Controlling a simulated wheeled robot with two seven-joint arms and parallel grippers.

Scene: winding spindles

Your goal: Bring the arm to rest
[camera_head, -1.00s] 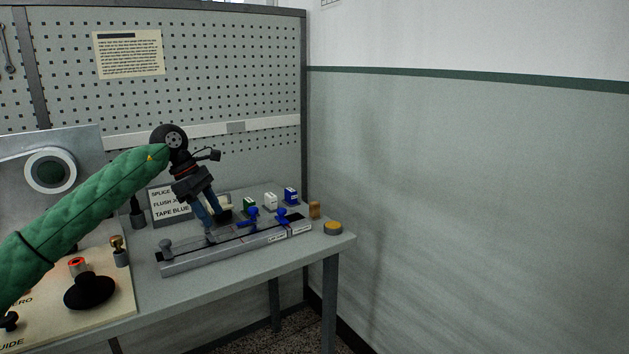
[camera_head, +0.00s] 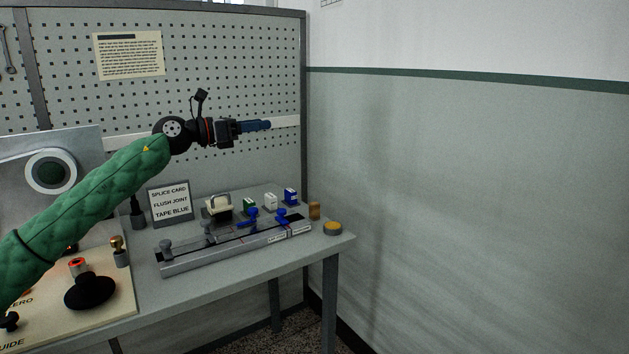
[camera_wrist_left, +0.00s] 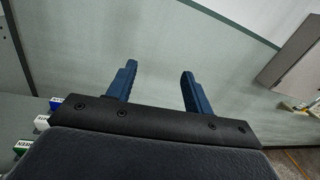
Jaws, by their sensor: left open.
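My left arm, in a green quilted sleeve (camera_head: 95,205), comes in from the left in the head view. My left gripper (camera_head: 268,125) is level, pointing right, in the air above the bench and in front of the pegboard. In the left wrist view its two blue fingers (camera_wrist_left: 155,85) stand apart with nothing between them. Below it on the bench is the grey splicing fixture (camera_head: 225,250) with blue clamps (camera_head: 282,216). My right gripper does not show.
A card reading "TAPE BLUE" (camera_head: 170,204) stands behind the fixture. Green (camera_head: 249,205), white (camera_head: 270,202) and blue (camera_head: 291,196) boxes stand near the bench's back right. A yellow-topped round tin (camera_head: 333,228) sits at the right corner. The wall at right is bare.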

